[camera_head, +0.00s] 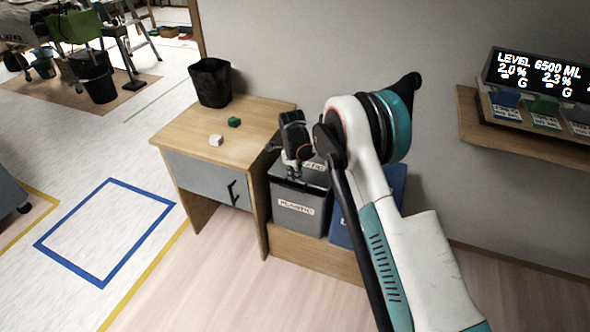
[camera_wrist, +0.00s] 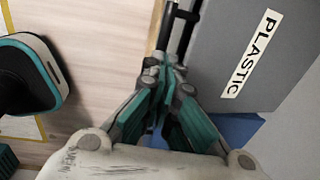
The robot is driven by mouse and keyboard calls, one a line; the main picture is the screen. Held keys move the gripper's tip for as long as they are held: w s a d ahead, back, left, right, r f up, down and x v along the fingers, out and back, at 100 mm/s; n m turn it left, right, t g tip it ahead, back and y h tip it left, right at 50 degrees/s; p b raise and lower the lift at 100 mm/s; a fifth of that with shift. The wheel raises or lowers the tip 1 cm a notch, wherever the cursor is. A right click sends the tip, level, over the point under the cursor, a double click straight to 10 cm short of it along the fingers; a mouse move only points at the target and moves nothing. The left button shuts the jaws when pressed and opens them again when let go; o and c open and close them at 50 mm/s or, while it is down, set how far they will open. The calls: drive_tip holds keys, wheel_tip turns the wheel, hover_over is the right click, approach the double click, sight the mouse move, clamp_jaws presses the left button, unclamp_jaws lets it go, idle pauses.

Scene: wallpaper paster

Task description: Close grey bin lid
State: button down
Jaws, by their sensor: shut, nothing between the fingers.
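The grey bin (camera_head: 298,212) with a "PLASTIC" label stands right of the desk, on a low wooden base. Its grey lid (camera_head: 315,172) shows at the top, partly behind my gripper (camera_head: 293,175); how far it is open I cannot tell. My gripper is shut and empty, pointing down at the top of the bin. In the wrist view my shut fingers (camera_wrist: 166,68) are beside a grey panel (camera_wrist: 222,60) with a "PLASTIC" label. I cannot tell whether they touch it.
A blue bin (camera_head: 396,187) stands right of the grey bin, partly behind my arm. The wooden desk (camera_head: 183,132) at left holds a black basket (camera_head: 210,83), a green block (camera_head: 234,122) and a white block (camera_head: 216,141). The floor in front is clear.

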sight(296, 188)
drive_tip(key=f, duration=0.2)
drive_tip(key=f+b, duration=0.1)
drive_tip(key=f, duration=0.2)
drive_tip(key=shift+w+d+b, duration=0.1)
drive_tip(key=shift+w+b, duration=0.1)
drive_tip(key=shift+b, duration=0.1)
drive_tip(key=shift+f, duration=0.15)
drive_tip(key=shift+t, duration=0.3)
drive_tip(key=f+b, duration=0.1)
drive_tip(key=f, duration=0.1)
drive_tip(key=s+f+b, duration=0.1)
drive_tip(key=f, duration=0.2)
drive_tip(key=shift+f+b, duration=0.15)
drive_tip(key=shift+b, duration=0.15)
